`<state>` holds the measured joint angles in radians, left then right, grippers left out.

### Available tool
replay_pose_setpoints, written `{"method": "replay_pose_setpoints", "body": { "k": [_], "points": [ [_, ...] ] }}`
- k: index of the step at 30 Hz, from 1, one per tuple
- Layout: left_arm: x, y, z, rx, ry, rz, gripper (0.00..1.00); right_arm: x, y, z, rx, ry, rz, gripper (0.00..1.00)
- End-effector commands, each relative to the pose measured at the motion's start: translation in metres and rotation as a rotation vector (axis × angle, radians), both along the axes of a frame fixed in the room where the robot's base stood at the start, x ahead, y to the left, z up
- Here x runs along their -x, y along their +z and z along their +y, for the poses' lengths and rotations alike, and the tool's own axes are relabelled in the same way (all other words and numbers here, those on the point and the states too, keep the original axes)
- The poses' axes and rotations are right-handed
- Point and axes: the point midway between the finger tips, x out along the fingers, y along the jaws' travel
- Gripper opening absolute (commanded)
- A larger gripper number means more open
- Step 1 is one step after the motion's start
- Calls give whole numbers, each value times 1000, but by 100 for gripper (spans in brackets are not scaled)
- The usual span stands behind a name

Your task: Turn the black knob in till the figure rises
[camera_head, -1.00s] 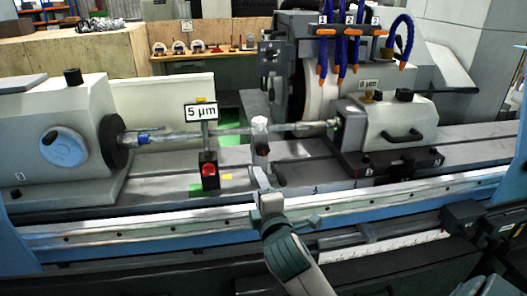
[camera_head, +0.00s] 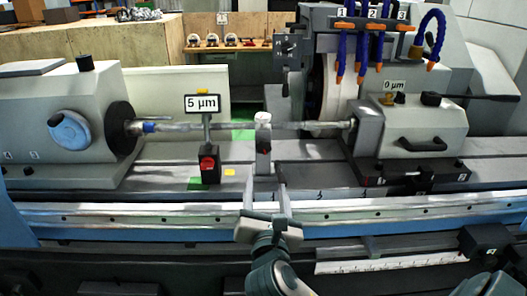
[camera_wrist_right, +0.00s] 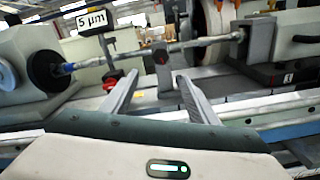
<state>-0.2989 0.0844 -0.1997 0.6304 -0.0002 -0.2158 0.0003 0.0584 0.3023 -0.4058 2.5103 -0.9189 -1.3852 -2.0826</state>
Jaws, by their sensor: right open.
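A dark knob (camera_head: 264,150) sits on the front of a small upright steady (camera_head: 264,126) under the long workpiece bar; it also shows in the right wrist view (camera_wrist_right: 161,57). My right gripper (camera_head: 265,185) is open, in front of the steady and below the knob in the head view. In the wrist view its two fingers (camera_wrist_right: 158,79) are apart and empty, pointing towards the steady, with the knob above and between their tips. A sign (camera_head: 202,104) reads 5 µm and a smaller one (camera_head: 394,86) on the right reads 0 µm. My left gripper is not in view.
A gauge stand with a red button (camera_head: 208,162) stands just left of the steady. The headstock (camera_head: 62,130) is at the left and the tailstock (camera_head: 420,128) at the right. A grinding wheel (camera_head: 330,90) and blue hoses are behind. The front rail (camera_head: 130,212) runs across below.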

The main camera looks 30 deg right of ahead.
Motion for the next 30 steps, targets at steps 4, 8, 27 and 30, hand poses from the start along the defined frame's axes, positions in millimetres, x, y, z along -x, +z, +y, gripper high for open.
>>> {"method": "replay_pose_setpoints", "body": {
  "k": [4,8,27,30],
  "points": [
    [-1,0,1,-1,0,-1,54,-2,0,-1,-1,0,-1,54],
    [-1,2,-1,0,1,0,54,-7,1,-4,1,1,-1,54],
    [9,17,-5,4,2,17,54,-91,2,-57,1,-2,0,54],
    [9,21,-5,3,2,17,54,-106,2,-66,0,-2,1,54]
  ]
}}
